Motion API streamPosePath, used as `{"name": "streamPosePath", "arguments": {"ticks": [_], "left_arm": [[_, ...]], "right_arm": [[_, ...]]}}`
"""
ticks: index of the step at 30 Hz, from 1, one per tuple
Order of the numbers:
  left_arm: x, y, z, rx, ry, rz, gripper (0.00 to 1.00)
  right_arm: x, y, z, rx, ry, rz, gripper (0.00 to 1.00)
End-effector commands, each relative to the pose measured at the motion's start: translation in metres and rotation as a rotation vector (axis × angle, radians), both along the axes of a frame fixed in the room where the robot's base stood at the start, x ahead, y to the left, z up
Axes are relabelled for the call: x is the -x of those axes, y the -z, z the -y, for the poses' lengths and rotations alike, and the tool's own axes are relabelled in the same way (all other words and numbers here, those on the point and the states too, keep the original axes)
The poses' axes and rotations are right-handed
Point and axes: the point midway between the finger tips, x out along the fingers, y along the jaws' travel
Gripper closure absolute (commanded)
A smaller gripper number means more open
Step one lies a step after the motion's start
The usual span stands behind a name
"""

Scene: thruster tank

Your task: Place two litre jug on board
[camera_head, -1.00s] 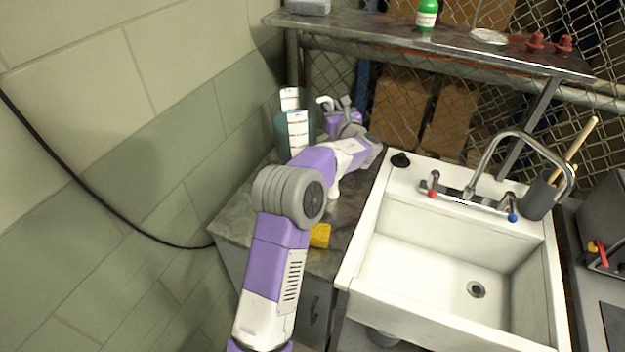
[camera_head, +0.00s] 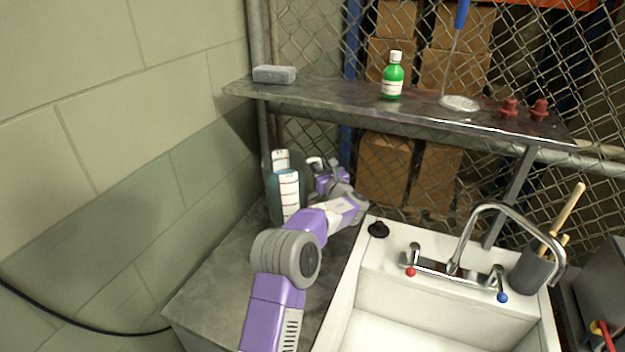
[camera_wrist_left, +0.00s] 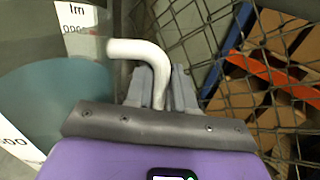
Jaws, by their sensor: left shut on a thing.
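The two litre jug (camera_head: 273,198) is a translucent vessel with teal liquid and white scale labels, upright at the back of the grey metal counter (camera_head: 225,270) left of the sink. I cannot tell whether its base touches the counter. My left gripper (camera_head: 318,163) is at the jug's right side, shut on its white handle. In the left wrist view the handle (camera_wrist_left: 137,50) bends down between the gripper's fingers (camera_wrist_left: 160,88), and the jug wall (camera_wrist_left: 60,85) fills the left side. My forearm hides part of the counter. I cannot make out a separate board. My right gripper is not in view.
A chain-link fence stands behind.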

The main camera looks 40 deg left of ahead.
Motion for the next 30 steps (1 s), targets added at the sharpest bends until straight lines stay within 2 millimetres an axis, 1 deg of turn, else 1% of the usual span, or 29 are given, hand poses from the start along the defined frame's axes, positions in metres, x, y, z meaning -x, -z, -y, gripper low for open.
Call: {"name": "streamPosePath", "arguments": {"ticks": [3,8,11,15,18,26,27,29,30], "left_arm": [[0.0,0.01,0.0,-0.013,-0.002,0.002,1.0],[0.0,0.017,-0.001,-0.014,-0.001,0.003,1.0],[0.0,0.028,-0.001,-0.013,-0.002,0.002,1.0],[0.0,0.05,-0.001,-0.012,-0.001,0.002,1.0],[0.0,0.059,-0.001,-0.014,-0.001,0.003,1.0],[0.0,0.062,0.0,-0.012,-0.002,0.004,1.0],[0.0,0.069,0.001,0.002,0.001,-0.001,0.71],[0.0,0.069,0.001,0.001,0.001,0.0,0.62],[0.0,0.069,0.001,0.001,0.001,0.0,0.56]], "right_arm": [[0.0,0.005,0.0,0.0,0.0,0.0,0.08],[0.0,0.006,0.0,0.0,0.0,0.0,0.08],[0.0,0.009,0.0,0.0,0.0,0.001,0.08],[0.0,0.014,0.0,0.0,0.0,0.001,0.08],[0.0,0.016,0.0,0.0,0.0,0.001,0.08],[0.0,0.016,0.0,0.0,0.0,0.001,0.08],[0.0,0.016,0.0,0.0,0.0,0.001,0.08],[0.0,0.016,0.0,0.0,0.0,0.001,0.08],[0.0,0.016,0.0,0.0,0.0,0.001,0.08]]}}
